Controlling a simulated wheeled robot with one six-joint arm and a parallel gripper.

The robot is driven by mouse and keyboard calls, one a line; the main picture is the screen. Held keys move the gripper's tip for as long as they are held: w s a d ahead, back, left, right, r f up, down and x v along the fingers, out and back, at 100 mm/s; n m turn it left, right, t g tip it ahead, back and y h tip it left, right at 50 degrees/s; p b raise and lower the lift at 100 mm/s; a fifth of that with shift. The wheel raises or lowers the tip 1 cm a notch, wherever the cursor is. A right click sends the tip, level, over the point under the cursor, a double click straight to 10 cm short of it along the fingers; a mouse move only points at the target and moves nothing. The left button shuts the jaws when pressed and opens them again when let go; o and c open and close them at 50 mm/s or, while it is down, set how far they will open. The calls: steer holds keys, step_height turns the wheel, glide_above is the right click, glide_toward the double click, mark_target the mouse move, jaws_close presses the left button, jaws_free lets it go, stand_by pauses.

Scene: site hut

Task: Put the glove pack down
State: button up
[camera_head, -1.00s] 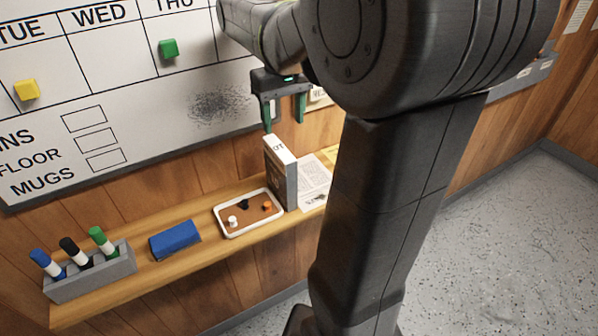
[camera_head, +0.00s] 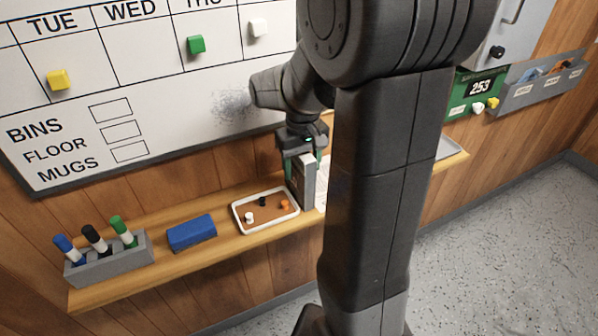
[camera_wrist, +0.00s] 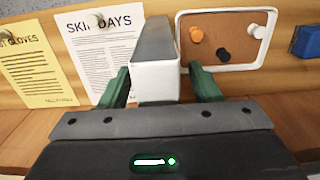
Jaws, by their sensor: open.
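I cannot make out a glove pack for certain in either view. My gripper (camera_head: 303,160) is open, with its green fingers on either side of the upper end of a grey upright block (camera_head: 306,187) with a white end face. The block stands on the wooden shelf (camera_head: 222,242). In the wrist view the block's white end (camera_wrist: 155,82) lies between the two fingers of my gripper (camera_wrist: 160,88); I cannot tell whether they touch it.
Left of the block are a white-rimmed cork tray (camera_head: 240,222) with pins, a blue eraser-like block (camera_head: 191,233) and a marker holder (camera_head: 110,265). A yellow gloves sheet (camera_wrist: 38,75) and a SKIP DAYS sheet (camera_wrist: 98,55) show. A grey wall pocket (camera_head: 545,88) holds blue and orange items.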

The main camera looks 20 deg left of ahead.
steer(key=c, duration=1.1)
steer(key=shift+c, duration=0.5)
steer(key=shift+r, duration=0.1)
